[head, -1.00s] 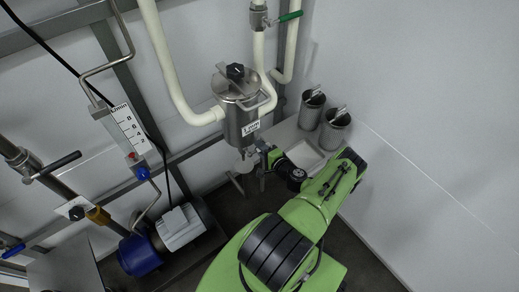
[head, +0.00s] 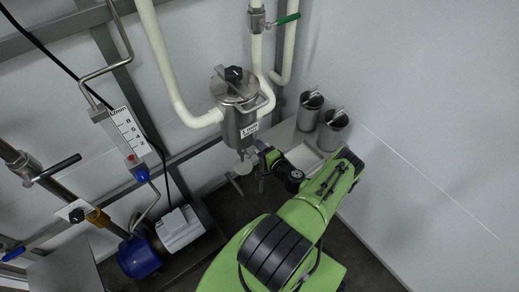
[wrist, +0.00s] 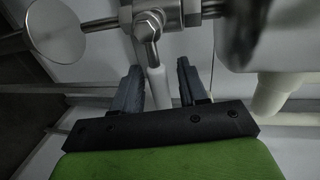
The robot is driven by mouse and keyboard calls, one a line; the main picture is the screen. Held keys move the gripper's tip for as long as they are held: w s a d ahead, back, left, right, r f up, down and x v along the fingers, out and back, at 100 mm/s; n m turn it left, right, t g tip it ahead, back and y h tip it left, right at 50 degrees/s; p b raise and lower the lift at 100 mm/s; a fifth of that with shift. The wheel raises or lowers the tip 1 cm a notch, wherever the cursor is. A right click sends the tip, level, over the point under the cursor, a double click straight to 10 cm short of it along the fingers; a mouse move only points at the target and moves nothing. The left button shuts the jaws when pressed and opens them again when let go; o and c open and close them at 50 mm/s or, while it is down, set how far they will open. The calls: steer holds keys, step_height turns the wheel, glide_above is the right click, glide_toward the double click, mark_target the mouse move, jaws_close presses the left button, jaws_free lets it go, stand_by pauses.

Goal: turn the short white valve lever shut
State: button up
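The short white valve lever (wrist: 160,88) shows in the wrist view, hanging from a steel valve (wrist: 149,25) by a hex-headed stem. My gripper (wrist: 157,80) is open. Its two dark fingers stand on either side of the lever, with a narrow gap visible on each side. In the head view my gripper (head: 257,162) is just below the steel tank (head: 238,118), at its bottom outlet. The lever is too small and too covered to make out there.
Two steel beakers (head: 334,130) stand on a shelf right of the tank, near a white tray (head: 304,154). A flowmeter (head: 125,132), pipes and a blue pump (head: 139,257) are at left. A round steel disc (wrist: 57,28) is at upper left in the wrist view.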

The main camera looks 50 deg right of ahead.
steer(key=p+v, duration=0.3)
steer(key=v, duration=1.2)
steer(key=shift+s+p, duration=0.3)
steer(key=shift+s, duration=0.05)
steer(key=shift+a, duration=0.1)
